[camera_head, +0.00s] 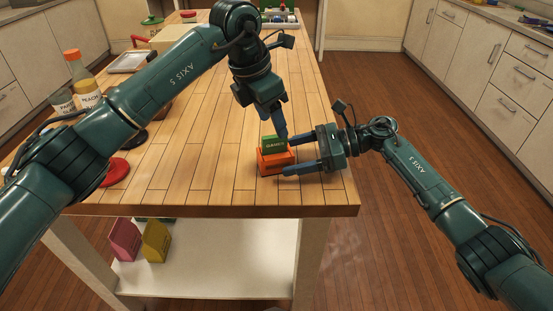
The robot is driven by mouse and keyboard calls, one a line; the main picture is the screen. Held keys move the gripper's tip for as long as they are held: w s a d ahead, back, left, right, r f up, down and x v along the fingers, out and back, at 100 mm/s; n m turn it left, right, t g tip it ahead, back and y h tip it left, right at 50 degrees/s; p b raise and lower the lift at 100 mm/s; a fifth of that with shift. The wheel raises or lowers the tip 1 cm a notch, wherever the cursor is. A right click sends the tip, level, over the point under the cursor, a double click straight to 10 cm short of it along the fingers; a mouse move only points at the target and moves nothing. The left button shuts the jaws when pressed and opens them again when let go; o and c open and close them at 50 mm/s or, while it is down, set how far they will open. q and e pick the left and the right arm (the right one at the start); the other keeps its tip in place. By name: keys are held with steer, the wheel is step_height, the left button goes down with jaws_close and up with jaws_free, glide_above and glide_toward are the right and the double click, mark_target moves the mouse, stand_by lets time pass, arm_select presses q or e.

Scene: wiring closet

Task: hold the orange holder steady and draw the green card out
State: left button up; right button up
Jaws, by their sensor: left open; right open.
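The orange holder (272,164) stands on the wooden table near its front right corner. The green card (272,145) sits upright in it, its top part showing above the orange rim. My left gripper (277,134) points down from above, open, its fingers at the card's upper right; the finger nearest me partly hides the other. My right gripper (289,155) comes in from the right, open, with one finger behind and one in front of the holder's right side. Whether any finger touches the holder or card I cannot tell.
A peach bottle (82,77) and a jar (63,101) stand at the table's left, with a red disc (115,170) nearer. A metal tray (130,61) lies farther back. Pink (125,239) and yellow (156,241) holders sit on the white lower shelf (215,280). The table's front middle is clear.

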mark_target(280, 161)
steer(key=shift+x, duration=1.7)
steer(key=c, duration=1.2)
steer(key=shift+c, duration=0.2)
arm_select(q)
steer(key=shift+f, duration=0.2)
arm_select(e)
steer(key=shift+s+f, duration=0.1)
steer(key=shift+f, duration=0.2)
steer(key=o, duration=0.4)
steer(key=c, duration=0.4)
